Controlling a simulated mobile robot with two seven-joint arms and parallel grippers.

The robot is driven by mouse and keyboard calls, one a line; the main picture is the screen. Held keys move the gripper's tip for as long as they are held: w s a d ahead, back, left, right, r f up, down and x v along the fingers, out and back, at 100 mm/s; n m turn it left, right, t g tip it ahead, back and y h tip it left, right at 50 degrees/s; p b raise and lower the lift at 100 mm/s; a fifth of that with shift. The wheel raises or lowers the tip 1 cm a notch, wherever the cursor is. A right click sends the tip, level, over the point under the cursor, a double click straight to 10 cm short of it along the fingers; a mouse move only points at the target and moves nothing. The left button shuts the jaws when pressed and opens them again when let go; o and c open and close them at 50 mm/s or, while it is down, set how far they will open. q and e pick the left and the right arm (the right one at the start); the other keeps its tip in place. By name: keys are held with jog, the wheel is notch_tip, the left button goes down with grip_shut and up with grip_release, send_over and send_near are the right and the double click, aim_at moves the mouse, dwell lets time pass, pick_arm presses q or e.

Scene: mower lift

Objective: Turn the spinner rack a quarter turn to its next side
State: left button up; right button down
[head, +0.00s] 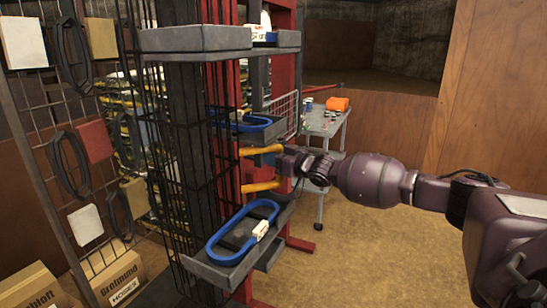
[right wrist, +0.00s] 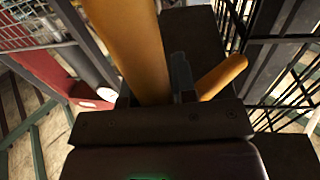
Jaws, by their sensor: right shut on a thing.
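The spinner rack (head: 190,150) stands left of centre in the head view, a dark upright wire-mesh column with grey trays on its right side. Two yellow bars stick out to the right at mid height, an upper bar (head: 260,150) and a lower bar (head: 260,186). My right gripper (head: 272,155) is shut on the upper yellow bar, reaching in from the right. In the right wrist view a large yellow bar (right wrist: 128,45) fills the middle, with a shorter one (right wrist: 222,78) beside it. The fingertips are mostly hidden there. My left gripper is not in view.
The lower grey tray (head: 215,277) holds a blue loop (head: 212,247). A mesh panel with hung items stands at left, cardboard boxes (head: 118,279) below. Red posts (head: 285,90) stand behind the rack. A grey cart (head: 330,122) stands further back. The floor at right is clear.

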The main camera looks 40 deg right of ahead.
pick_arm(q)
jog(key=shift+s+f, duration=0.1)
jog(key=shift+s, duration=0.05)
pick_arm(e)
jog(key=shift+a, duration=0.3)
jog(key=c, duration=1.3)
grip_release()
jog(key=shift+o, duration=1.3)
jog(key=shift+w+a, duration=0.1)
jog(key=shift+a, duration=0.05)
jog(key=shift+o, duration=0.6)
jog(key=shift+s+d, duration=0.35)
jog(key=shift+s, duration=0.1)
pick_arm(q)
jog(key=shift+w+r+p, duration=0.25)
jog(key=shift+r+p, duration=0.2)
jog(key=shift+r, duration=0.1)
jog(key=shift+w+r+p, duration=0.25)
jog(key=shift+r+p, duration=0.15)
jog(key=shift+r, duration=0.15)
pick_arm(e)
jog(key=v, duration=1)
